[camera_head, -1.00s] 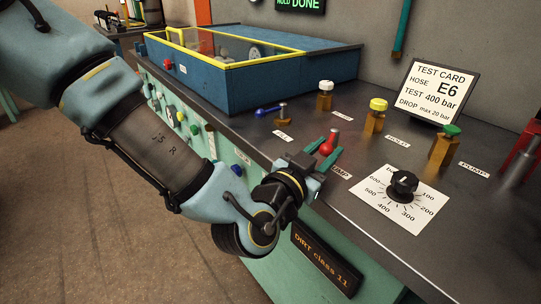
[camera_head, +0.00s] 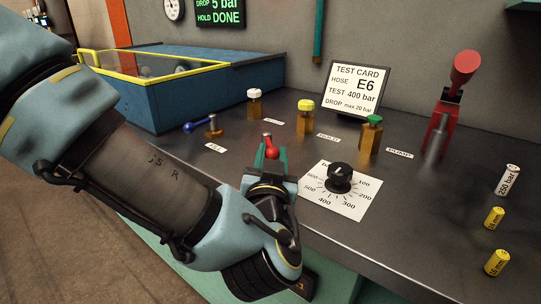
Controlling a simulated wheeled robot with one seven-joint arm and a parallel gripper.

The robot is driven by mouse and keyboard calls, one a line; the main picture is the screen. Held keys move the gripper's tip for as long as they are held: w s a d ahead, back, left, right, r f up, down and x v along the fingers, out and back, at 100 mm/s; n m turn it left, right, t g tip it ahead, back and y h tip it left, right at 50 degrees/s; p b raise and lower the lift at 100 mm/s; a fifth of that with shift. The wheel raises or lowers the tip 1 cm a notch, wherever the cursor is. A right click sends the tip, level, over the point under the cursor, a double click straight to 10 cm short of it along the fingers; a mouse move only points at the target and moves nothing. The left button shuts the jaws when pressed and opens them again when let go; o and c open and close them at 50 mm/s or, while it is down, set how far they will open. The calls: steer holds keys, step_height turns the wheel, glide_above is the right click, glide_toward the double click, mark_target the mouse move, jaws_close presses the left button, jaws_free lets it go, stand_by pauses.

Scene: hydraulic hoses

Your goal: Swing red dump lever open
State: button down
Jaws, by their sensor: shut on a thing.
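The red dump lever (camera_head: 272,152) stands at the front edge of the dark bench, left of the white dial card. My gripper (camera_head: 265,158) reaches it from the front, with its green fingertips on either side of the red part. The jaws are shut on the lever. The lever's base and its label are hidden behind my gripper. The exact angle of the lever cannot be told.
A blue lever (camera_head: 202,125) and white (camera_head: 254,103), yellow (camera_head: 305,118) and green (camera_head: 371,135) capped valves stand behind. A black dial knob (camera_head: 339,177) is close on the right. A red pump handle (camera_head: 452,95) rises farther right. A blue case (camera_head: 190,85) fills the back left.

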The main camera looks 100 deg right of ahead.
steer(key=c, duration=0.6)
jaws_free()
steer(key=a, duration=0.3)
steer(key=w+a+b, duration=0.1)
steer(key=a, duration=0.3)
steer(key=w+a, duration=0.1)
steer(key=a, duration=0.2)
steer(key=shift+a+b, duration=0.3)
